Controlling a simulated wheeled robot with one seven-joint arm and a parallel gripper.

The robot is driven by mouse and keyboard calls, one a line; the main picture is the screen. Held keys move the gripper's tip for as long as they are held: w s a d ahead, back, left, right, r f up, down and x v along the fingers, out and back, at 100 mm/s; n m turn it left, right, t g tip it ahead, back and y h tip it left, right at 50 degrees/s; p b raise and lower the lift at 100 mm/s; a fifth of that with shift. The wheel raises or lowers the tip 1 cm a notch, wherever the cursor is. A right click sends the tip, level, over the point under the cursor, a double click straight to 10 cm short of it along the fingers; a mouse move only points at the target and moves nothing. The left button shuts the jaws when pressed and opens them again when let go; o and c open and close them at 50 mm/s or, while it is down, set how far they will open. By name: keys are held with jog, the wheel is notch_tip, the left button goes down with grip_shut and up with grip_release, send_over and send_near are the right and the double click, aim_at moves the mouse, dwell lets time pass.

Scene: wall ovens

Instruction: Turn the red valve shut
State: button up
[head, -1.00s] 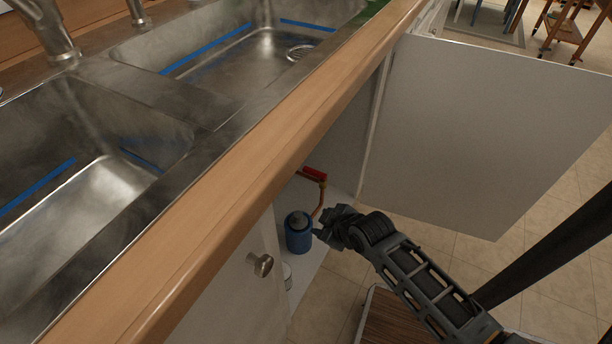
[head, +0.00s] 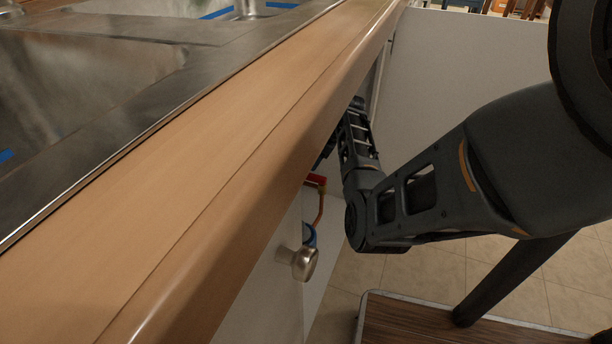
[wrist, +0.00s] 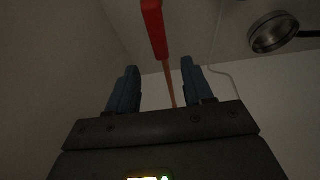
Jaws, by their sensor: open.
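The red valve handle (head: 316,180) shows in the head view under the counter edge, on a copper-coloured pipe (head: 319,208). In the wrist view the red handle (wrist: 155,28) hangs at the top centre, long and narrow, with the thin pipe below it. My gripper (wrist: 158,85) is open in the wrist view. Its two blue-grey fingers stand left and right of the pipe's line, with the handle beyond the tips and between them in the picture. I see no contact.
The wooden counter edge (head: 205,165) runs above the cabinet opening. An open white door (head: 450,75) stands at the right, and a door knob (head: 304,262) juts out in front. A round metal part (wrist: 273,33) hangs upper right.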

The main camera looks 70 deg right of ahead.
aim_at(312, 178)
jog(key=b+x, duration=0.3)
jog(key=x, duration=0.4)
jog(key=shift+f, duration=0.15)
grip_shut()
dwell(0.3)
